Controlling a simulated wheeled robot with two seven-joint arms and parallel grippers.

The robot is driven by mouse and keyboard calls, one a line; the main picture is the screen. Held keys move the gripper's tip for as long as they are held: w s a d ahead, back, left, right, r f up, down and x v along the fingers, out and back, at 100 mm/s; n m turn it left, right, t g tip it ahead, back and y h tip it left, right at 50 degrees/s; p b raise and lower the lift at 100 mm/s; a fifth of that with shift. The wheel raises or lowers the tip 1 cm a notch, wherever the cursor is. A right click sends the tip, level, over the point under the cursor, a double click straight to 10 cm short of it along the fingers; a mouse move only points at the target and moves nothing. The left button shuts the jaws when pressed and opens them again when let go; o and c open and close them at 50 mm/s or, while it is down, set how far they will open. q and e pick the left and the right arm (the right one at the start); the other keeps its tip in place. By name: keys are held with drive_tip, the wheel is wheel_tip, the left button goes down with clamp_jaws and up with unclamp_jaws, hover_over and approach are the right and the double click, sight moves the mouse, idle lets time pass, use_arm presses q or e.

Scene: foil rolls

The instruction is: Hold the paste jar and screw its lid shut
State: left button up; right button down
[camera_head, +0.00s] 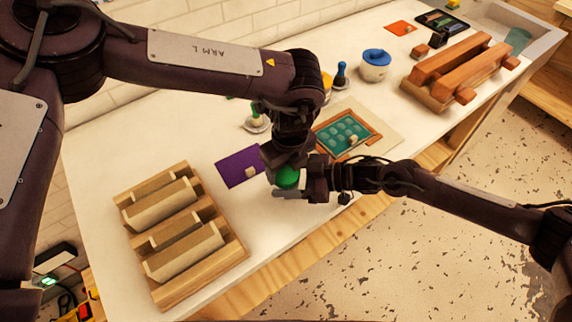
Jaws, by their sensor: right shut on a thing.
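The paste jar (287,178) shows as a rounded green shape near the front edge of the white table. My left gripper (284,160) points down directly over it, and its fingertips are hard to make out. Whether the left gripper is open or shut on the lid cannot be seen. My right gripper (291,193) reaches in from the right and is shut on the jar low down. The lid and jar cannot be told apart here, and how the lid sits is hidden by the grippers.
A wooden rack (170,291) with troughs stands at the left. A purple card (237,167) lies behind the jar, a framed teal tray (367,128) to its right. A blue-topped white pot (374,73) and a rack with orange-brown rollers (425,99) stand farther back. The table (105,170) is bare at left.

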use_arm(q)
drive_tip(key=shift+c, duration=1.2)
drive_tip(key=o, duration=1)
drive_tip(key=shift+r, duration=0.15)
drive_tip(key=shift+s+d+r, duration=0.1)
drive_tip(key=shift+r, duration=1)
drive_tip(key=shift+s+r, duration=0.1)
drive_tip(key=shift+r, duration=0.95)
drive_tip(key=shift+o, duration=0.2)
drive_tip(key=o, duration=0.3)
